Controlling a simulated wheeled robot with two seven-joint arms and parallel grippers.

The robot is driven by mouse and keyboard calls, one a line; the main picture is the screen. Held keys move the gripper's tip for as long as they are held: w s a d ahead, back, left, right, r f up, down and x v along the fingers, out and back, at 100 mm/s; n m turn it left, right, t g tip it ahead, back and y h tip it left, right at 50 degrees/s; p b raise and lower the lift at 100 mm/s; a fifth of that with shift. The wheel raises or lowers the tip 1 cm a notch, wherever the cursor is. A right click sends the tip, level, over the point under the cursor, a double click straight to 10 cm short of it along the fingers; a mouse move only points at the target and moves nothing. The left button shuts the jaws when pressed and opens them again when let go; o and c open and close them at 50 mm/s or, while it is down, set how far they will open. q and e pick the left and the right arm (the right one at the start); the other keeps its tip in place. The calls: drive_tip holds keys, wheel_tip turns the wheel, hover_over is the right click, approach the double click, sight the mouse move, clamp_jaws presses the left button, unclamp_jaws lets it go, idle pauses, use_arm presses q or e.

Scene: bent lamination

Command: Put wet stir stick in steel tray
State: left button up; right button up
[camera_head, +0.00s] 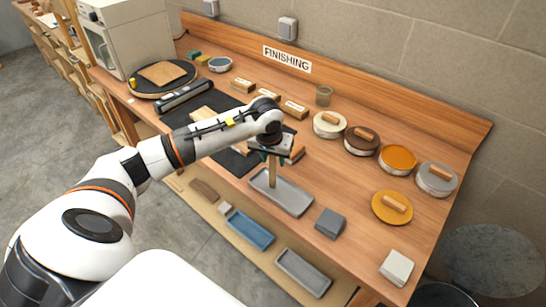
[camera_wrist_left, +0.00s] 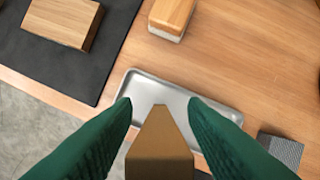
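My left gripper (camera_head: 272,157) is over the grey steel tray (camera_head: 297,201) at the front edge of the bench. It is shut on the brown stir stick (camera_head: 272,174), which hangs down upright with its lower end over the left part of the tray. In the left wrist view the stick (camera_wrist_left: 160,150) sits between the two green fingers, with the tray (camera_wrist_left: 145,84) beyond it. I cannot tell whether the stick's lower end touches the tray. Any wetness on the stick does not show. My right gripper is not in view.
A dark grey block (camera_head: 330,223) stands just right of the tray. A black mat (camera_head: 236,160) lies to its left. Several round tins stand at the right, including one with an orange top (camera_head: 398,158). A lower shelf holds a blue tray (camera_head: 249,229).

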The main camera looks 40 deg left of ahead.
use_arm(q)
drive_tip(key=b+v, duration=0.3)
drive_tip(key=v, duration=0.9)
